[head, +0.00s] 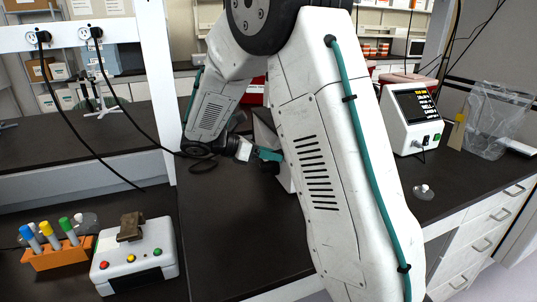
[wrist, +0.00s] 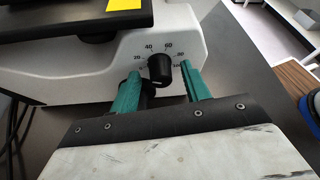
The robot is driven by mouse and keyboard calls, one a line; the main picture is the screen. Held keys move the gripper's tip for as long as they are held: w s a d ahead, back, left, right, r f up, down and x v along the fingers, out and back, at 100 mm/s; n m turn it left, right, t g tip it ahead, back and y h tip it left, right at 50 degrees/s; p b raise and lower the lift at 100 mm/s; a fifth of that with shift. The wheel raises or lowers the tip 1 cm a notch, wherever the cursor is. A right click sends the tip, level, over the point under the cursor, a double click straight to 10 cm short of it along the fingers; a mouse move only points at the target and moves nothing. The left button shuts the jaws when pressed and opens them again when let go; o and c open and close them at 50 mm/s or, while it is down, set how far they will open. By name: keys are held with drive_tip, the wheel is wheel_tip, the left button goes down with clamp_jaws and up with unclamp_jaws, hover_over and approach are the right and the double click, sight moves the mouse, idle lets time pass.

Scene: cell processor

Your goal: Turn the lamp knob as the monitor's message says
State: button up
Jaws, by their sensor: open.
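The lamp knob (wrist: 160,68) is black and sits on a white panel (wrist: 110,60) with a printed number scale around it. A small light mark shows near the knob's lower edge. My gripper (wrist: 160,75) is open, with one teal finger on each side of the knob. I cannot tell if either finger touches it. In the head view my gripper (head: 268,155) is beside the white device, which my arm mostly hides. A white unit with a dark screen (head: 415,104) stands at the right; its yellow and white text is too small to read.
An orange rack (head: 58,255) with several capped tubes and a white box with coloured buttons (head: 135,270) stand at the front left. Black cables (head: 75,115) hang at the left. A clear bag (head: 495,120) and a small clear flask (head: 424,191) are at the right.

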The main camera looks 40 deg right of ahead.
drive_tip(key=c, duration=1)
drive_tip(key=shift+m, duration=0.3)
drive_tip(key=shift+s+a+f+m+t+h, duration=0.15)
drive_tip(key=shift+m+t+h, duration=0.8)
drive_tip(key=shift+m, duration=1.1)
drive_tip(key=shift+s+d+f+m+t+h, duration=0.15)
drive_tip(key=shift+m+t+h, duration=0.35)
drive_tip(key=shift+m+t, duration=1.15)
drive_tip(key=shift+s+a+f+m+t+h, duration=0.15)
drive_tip(key=shift+m+t+h, duration=0.6)
drive_tip(key=shift+m, duration=1.65)
drive_tip(key=shift+r, duration=0.1)
drive_tip(key=o, duration=1)
